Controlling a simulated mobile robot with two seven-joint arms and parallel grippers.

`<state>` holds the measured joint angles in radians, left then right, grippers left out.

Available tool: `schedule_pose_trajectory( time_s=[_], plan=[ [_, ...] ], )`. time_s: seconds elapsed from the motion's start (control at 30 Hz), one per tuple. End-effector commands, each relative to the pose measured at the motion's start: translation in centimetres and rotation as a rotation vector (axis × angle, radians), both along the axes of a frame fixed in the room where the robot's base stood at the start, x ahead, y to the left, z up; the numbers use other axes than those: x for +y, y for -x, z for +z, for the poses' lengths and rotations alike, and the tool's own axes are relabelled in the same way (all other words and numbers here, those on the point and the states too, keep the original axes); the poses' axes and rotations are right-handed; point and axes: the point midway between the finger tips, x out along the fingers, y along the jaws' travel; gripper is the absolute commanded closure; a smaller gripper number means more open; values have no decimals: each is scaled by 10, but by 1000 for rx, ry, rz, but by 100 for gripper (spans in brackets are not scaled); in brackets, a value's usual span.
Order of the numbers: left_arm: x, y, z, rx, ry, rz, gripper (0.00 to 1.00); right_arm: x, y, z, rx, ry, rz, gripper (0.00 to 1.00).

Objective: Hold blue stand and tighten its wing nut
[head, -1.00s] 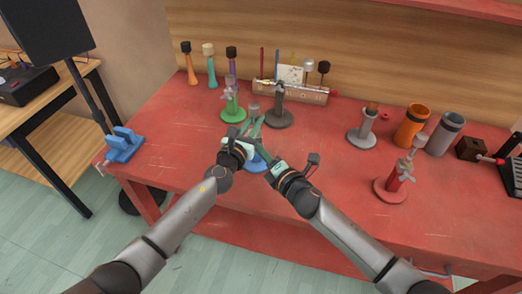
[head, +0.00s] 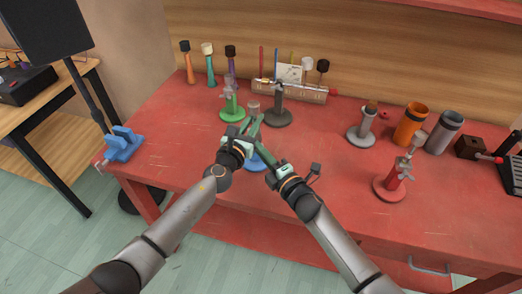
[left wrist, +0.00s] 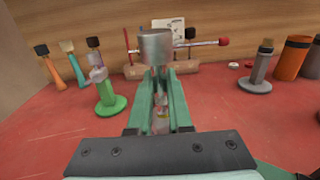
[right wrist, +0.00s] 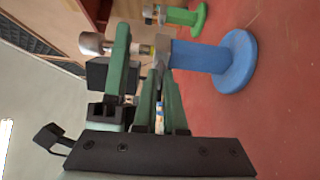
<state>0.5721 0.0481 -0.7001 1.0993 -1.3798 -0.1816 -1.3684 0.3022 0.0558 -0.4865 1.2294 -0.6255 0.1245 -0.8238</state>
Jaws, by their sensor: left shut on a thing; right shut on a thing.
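The blue stand (right wrist: 200,57) shows in the right wrist view as a blue post on a round base, with a grey wing nut (right wrist: 161,46) near its top and a silver head (right wrist: 95,43) beyond. In the head view, the stand (head: 257,161) is largely hidden by my grippers. My left gripper (head: 252,125) is shut on the stand's upper part, just below the silver head (left wrist: 157,45). My right gripper (right wrist: 162,68) is shut at the wing nut, lower than the left fingers; its exact contact is partly hidden. The stand looks upright.
A green stand (head: 232,112) and a dark grey stand (head: 278,116) are close behind. A red stand (head: 393,186), a grey stand (head: 361,134) and an orange cup (head: 410,125) are to the right. A blue clamp (head: 123,144) sits at the left edge. The red tabletop is clear between.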

Motion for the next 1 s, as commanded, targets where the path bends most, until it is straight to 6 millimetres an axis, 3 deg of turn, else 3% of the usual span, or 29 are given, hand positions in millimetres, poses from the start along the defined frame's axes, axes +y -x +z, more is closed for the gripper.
schedule_pose_trajectory(
  time_s=[0.1,0.13,0.23,0.57,0.77,1.0],
  plan=[
    [1,0,0,0,1,2,100,-1,0,-2,4,3,-1,100],
    [1,0,0,0,1,2,100,-1,0,-2,4,3,-1,88],
    [1,0,0,0,0,2,100,-1,0,-2,3,3,-1,78],
    [1,0,0,1,-1,1,100,-2,3,-1,1,3,0,78],
    [1,0,-1,1,-1,1,100,-13,23,-1,2,3,1,78],
    [1,0,-1,1,-1,1,100,-37,64,-1,4,3,1,78]
  ],
)
